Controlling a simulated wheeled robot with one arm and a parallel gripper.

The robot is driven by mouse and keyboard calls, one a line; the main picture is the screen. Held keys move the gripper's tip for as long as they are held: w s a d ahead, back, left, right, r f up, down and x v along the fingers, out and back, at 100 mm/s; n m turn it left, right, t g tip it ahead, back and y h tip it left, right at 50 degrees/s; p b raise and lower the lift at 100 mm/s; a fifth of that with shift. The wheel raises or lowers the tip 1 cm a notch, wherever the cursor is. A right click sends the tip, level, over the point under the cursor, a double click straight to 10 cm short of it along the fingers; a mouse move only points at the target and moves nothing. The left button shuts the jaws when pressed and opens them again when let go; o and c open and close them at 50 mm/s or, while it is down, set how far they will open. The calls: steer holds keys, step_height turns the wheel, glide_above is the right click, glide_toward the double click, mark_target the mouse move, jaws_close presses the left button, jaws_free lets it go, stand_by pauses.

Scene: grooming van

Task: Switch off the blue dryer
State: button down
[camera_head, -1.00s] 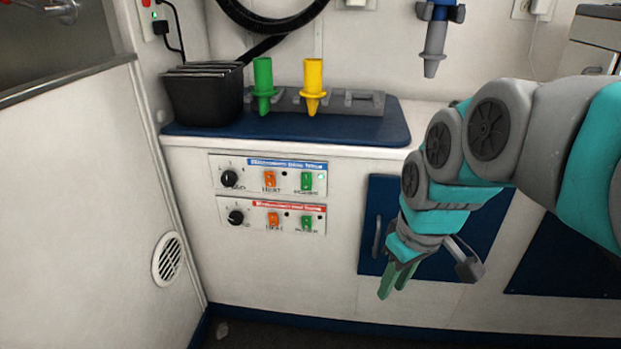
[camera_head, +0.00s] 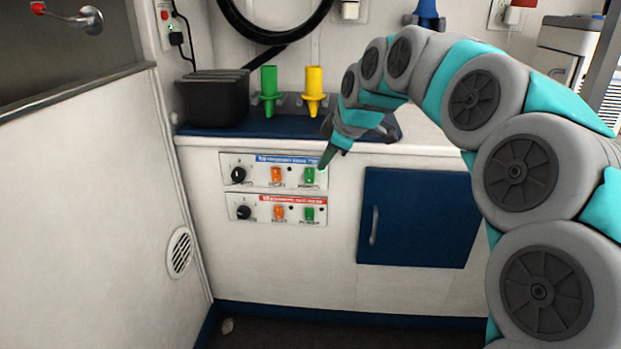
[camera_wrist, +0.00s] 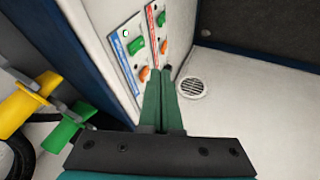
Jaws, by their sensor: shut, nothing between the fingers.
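The upper control panel (camera_head: 246,174), with a blue label strip, is on the white cabinet front. It has a black knob (camera_head: 238,175), an orange switch (camera_head: 277,175) and a green switch (camera_head: 309,176). Both switches also show in the wrist view, the green (camera_wrist: 137,46) and the orange (camera_wrist: 145,74). A pale round light (camera_wrist: 126,33) is near the green one. My gripper (camera_head: 325,161) is shut and empty, pointing down-left near the panel's upper right corner. In the wrist view its green fingers (camera_wrist: 164,88) reach toward the panels; contact cannot be told.
A similar red-labelled panel (camera_head: 256,218) is directly below. A blue nozzle (camera_head: 427,10) hangs at the wall. The blue cabinet door (camera_head: 417,216) is at right.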

mark_target(313, 178)
steer(key=shift+f, duration=0.15)
steer(key=shift+w+a+f+p, duration=0.2)
steer(key=shift+w+a+f, duration=0.35)
steer(key=shift+w+f, duration=0.9)
steer(key=shift+w+a+f+p, duration=0.15)
steer(key=shift+w+a+f, duration=0.4)
steer(key=shift+w+f, duration=0.85)
steer(key=shift+w+a+f+p, duration=0.2)
steer(key=shift+w+a+f, duration=0.35)
steer(key=shift+w+f, duration=0.9)
steer(key=shift+s, duration=0.1)
steer(key=shift+f+t+b, duration=0.4)
steer(key=shift+f+b, duration=0.05)
steer(key=shift+b, duration=0.4)
steer(key=shift+r, duration=0.3)
steer(key=shift+w+r, duration=0.1)
steer(key=shift+w, duration=0.1)
steer(key=shift+r+p, duration=0.4)
steer(key=shift+r, duration=0.45)
